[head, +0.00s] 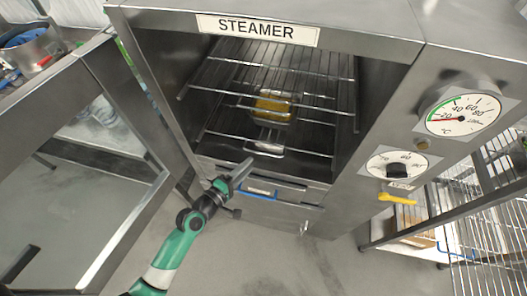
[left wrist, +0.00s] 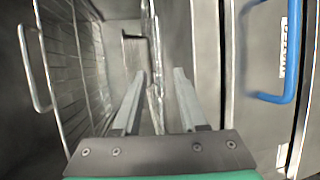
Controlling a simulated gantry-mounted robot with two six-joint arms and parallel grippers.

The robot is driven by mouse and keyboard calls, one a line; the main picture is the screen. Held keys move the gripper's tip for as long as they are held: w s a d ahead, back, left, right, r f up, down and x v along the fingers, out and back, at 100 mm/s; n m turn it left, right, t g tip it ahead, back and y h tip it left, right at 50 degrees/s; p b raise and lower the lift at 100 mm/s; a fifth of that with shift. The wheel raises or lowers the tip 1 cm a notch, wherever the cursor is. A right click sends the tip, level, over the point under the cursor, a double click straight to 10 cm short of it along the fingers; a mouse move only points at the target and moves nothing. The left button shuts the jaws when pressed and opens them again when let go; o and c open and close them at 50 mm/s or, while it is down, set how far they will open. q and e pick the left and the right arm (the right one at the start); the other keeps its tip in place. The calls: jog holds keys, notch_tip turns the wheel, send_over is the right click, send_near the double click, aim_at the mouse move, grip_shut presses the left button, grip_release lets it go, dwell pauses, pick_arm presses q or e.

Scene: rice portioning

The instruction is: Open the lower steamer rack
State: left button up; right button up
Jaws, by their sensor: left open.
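The steamer (head: 258,30) stands open at the front, with wire racks inside. The lower steamer rack (head: 300,150) sits inside the cavity, with a metal handle (head: 269,147) near its front edge. In the left wrist view a wire rack (left wrist: 75,65) with a metal handle (left wrist: 32,70) is at the left, beside the fingers and apart from them. My left gripper (head: 240,174) is open at the steamer's lower front edge, below the rack handle. In the left wrist view its two fingers (left wrist: 159,85) are spread, with nothing clearly held between them. My right gripper is not in view.
A yellowish container (head: 272,107) sits inside the steamer. A drawer below has a blue handle (head: 260,192), which also shows close to the right in the left wrist view (left wrist: 292,60). A yellow lever (head: 397,198) juts from the control panel. Wire shelving stands at the right.

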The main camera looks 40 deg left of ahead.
aim_at(262, 153)
pick_arm(q)
jog(key=b+x, duration=0.1)
jog(key=x, duration=0.7)
jog(key=shift+w+f, duration=0.1)
jog(key=shift+w, duration=0.2)
jog(key=shift+c, duration=0.3)
grip_shut()
dwell(0.6)
